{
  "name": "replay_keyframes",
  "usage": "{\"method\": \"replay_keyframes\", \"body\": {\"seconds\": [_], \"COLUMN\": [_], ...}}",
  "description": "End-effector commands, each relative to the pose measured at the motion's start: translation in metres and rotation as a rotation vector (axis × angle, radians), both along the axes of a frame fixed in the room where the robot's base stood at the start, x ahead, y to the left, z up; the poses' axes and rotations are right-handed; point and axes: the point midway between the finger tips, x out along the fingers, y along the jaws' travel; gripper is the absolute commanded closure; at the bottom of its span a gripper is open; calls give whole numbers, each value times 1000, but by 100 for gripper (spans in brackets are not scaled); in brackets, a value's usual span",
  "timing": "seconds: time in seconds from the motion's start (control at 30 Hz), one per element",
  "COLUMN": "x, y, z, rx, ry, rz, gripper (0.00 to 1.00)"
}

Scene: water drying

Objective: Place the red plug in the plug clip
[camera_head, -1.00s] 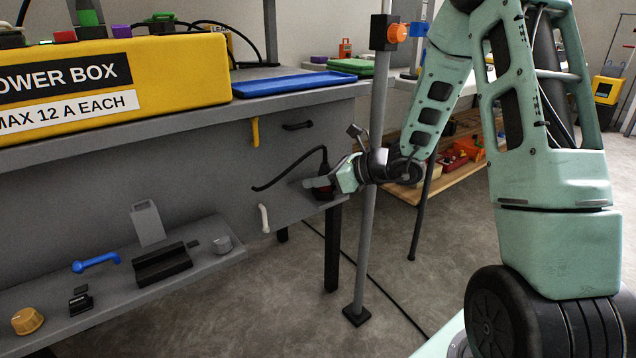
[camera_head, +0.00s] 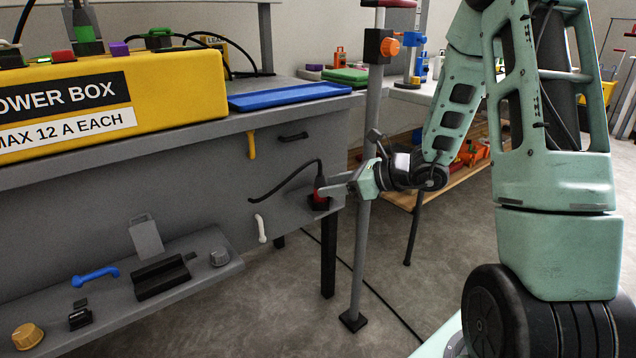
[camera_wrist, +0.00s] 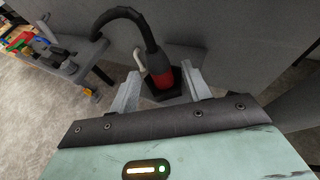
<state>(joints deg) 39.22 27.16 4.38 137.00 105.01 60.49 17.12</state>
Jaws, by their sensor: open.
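The red plug (camera_head: 319,191) stands upright at the right end of the grey bench front, with a black cable rising from its top. In the wrist view the red plug (camera_wrist: 164,78) sits in a dark square holder (camera_wrist: 170,98), which may be the plug clip. My gripper (camera_head: 332,190) is level with the plug at the bench's right end. In the wrist view my gripper (camera_wrist: 160,90) is open, with one finger on each side of the plug. I cannot tell whether the fingers touch it. The plug's lower end is hidden.
A grey pole (camera_head: 362,220) stands close beside my gripper. A white hook (camera_head: 261,229) and a yellow hook (camera_head: 252,145) are on the bench front. A yellow power box (camera_head: 180,90) and a blue tray (camera_head: 285,92) are on top. A lower shelf (camera_head: 215,270) holds small parts.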

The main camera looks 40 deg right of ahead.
Motion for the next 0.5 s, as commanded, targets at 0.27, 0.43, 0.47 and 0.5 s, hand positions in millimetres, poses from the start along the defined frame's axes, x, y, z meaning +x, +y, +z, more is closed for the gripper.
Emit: {"method": "replay_keyframes", "body": {"seconds": [0.27, 0.43, 0.47, 0.5], "x": [-39, -49, -49, -50], "y": [-25, -31, -31, -31], "z": [21, 24, 25, 25], "rx": [0, 0, 1, 1], "ry": [0, 0, 0, 0], "rz": [-2, -1, 0, 0], "gripper": [52, 52, 52, 52]}}
